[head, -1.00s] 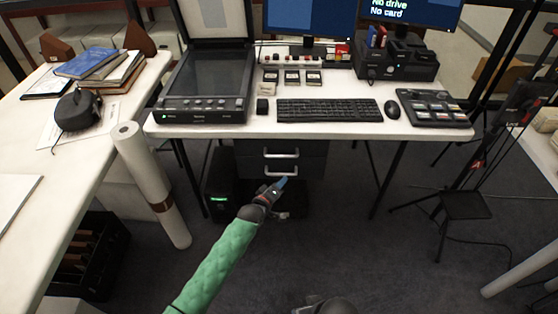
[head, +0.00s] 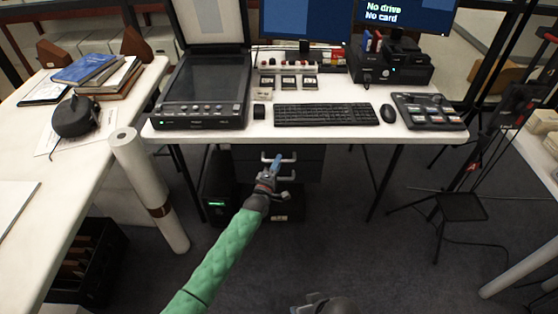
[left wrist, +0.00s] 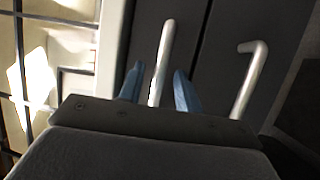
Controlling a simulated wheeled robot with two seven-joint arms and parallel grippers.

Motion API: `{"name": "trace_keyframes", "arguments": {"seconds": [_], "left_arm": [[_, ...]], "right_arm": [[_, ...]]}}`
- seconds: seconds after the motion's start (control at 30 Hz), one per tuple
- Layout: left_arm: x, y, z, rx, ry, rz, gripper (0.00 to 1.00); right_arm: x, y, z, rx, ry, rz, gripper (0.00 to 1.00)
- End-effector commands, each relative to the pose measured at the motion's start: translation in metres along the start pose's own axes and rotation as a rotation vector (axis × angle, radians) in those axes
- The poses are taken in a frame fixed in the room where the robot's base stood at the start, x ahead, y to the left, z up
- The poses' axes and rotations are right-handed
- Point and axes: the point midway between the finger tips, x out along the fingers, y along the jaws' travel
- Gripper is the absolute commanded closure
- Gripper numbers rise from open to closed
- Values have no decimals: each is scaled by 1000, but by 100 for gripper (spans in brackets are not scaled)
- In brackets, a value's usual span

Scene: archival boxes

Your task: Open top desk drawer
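The dark drawer unit (head: 312,163) stands under the white desk (head: 330,128). Its top drawer looks closed, with a silver bar handle (head: 268,157). A lower silver handle (head: 288,178) shows below it. My left gripper (head: 277,161) reaches to the top handle. In the left wrist view the two blue fingers of my left gripper (left wrist: 159,88) are apart, one on each side of the top handle (left wrist: 162,60), with visible gaps. The lower handle (left wrist: 250,78) lies to the right, outside the fingers. My right gripper (head: 322,304) is dark at the bottom edge, mostly cut off.
A black computer case (head: 217,190) with a green light stands left of the drawers. A white paper roll (head: 150,190) leans by the left table. The desk holds a scanner (head: 205,85), keyboard (head: 325,114) and monitors. The floor before the drawers is clear.

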Motion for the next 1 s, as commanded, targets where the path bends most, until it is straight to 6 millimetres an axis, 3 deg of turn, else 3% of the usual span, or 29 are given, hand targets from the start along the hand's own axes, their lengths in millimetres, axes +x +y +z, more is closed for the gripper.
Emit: {"name": "trace_keyframes", "arguments": {"seconds": [0.2,0.5,0.53,0.7,1.0], "left_arm": [[16,0,0,0,0,-1,66],[19,0,0,0,0,0,66],[18,0,0,0,0,0,68],[18,0,0,0,0,0,100],[16,0,1,0,0,-1,100]], "right_arm": [[-5,1,0,1,-10,4,64],[-6,1,0,1,-12,5,64],[-6,1,1,1,-12,5,64],[-6,1,1,1,-12,5,64],[-6,2,0,1,-14,6,64]]}}
